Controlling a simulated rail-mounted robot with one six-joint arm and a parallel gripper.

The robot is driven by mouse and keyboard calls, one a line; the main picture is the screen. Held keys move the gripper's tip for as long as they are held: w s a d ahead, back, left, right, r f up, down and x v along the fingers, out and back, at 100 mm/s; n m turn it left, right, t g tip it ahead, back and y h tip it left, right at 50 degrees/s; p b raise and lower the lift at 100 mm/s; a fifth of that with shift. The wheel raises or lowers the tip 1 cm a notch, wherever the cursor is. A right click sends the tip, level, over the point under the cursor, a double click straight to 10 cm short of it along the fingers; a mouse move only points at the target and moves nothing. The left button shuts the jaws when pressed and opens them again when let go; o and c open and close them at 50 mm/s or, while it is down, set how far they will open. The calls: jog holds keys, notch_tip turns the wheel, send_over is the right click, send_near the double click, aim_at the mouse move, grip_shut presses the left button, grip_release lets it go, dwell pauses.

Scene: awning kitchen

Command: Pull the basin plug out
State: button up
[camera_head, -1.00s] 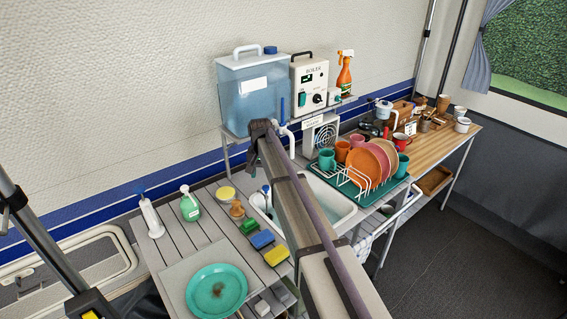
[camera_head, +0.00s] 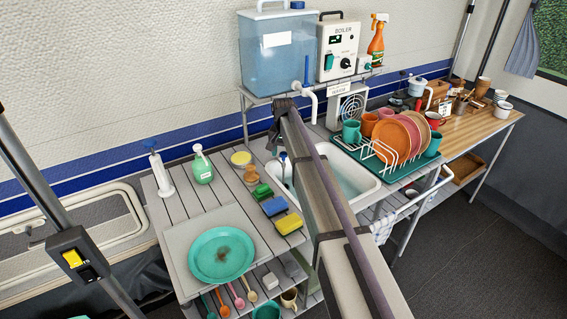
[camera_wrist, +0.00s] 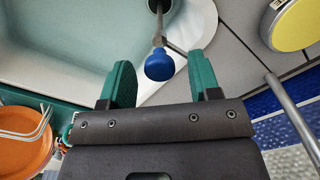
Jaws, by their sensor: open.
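The white basin (camera_head: 370,188) is set in the slatted counter behind my arm, with a pale blue-green inside. In the wrist view, its inside and rim (camera_wrist: 50,45) fill the upper left. A blue ball knob (camera_wrist: 158,66) on a thin metal rod stands at the basin's corner; I cannot tell whether it is a tap lever or part of the plug. My gripper (camera_wrist: 159,60) is open, its two green fingers apart on either side of the knob, not visibly touching it. My gripper is hidden in the head view. I cannot make out the plug for certain.
A water tank (camera_head: 278,52) and boiler (camera_head: 337,48) stand on a shelf behind the basin. A dish rack (camera_head: 385,152) with plates is to its right. A yellow lid (camera_wrist: 297,25) is near the knob.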

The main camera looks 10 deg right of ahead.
jog(key=shift+c, duration=0.2)
grip_shut()
dwell(0.4)
